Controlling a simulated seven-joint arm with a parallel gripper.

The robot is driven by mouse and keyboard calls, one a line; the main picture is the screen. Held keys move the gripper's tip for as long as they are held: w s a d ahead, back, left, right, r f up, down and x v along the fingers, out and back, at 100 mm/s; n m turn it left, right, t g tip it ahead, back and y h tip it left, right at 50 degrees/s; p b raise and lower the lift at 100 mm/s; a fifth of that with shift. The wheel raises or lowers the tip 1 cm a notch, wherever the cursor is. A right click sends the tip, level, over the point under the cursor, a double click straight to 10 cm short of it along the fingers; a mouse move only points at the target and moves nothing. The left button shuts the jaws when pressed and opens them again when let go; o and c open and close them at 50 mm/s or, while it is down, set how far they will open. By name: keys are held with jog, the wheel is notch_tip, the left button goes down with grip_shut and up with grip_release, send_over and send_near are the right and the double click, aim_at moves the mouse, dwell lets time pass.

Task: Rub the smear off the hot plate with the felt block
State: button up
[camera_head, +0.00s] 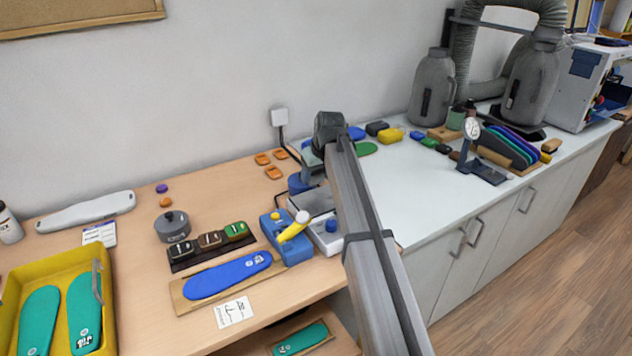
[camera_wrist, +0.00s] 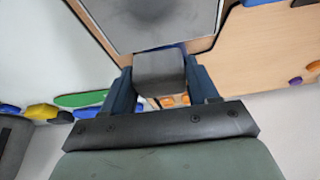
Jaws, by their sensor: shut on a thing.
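The felt block (camera_wrist: 160,72), a grey block, sits between the dark blue fingers of my gripper (camera_wrist: 162,84) in the wrist view. My gripper is shut on it. The hot plate (camera_wrist: 150,22) shows at the top of the wrist view as a plain grey square top, just beyond the block. In the head view the hot plate (camera_head: 329,239) has a white body with a blue knob and is partly covered by my arm. My gripper (camera_head: 300,183) is at its back left there.
A blue device with a yellow handle (camera_head: 294,228) stands close left of the hot plate. A blue insole (camera_head: 228,276) lies on a board in front of it. A grey pot (camera_head: 173,226) and a yellow tray (camera_head: 18,290) are further left. Several orange pieces (camera_head: 273,172) lie behind.

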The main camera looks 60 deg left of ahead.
jog(key=shift+r, duration=1.95)
jog(key=shift+w, duration=0.15)
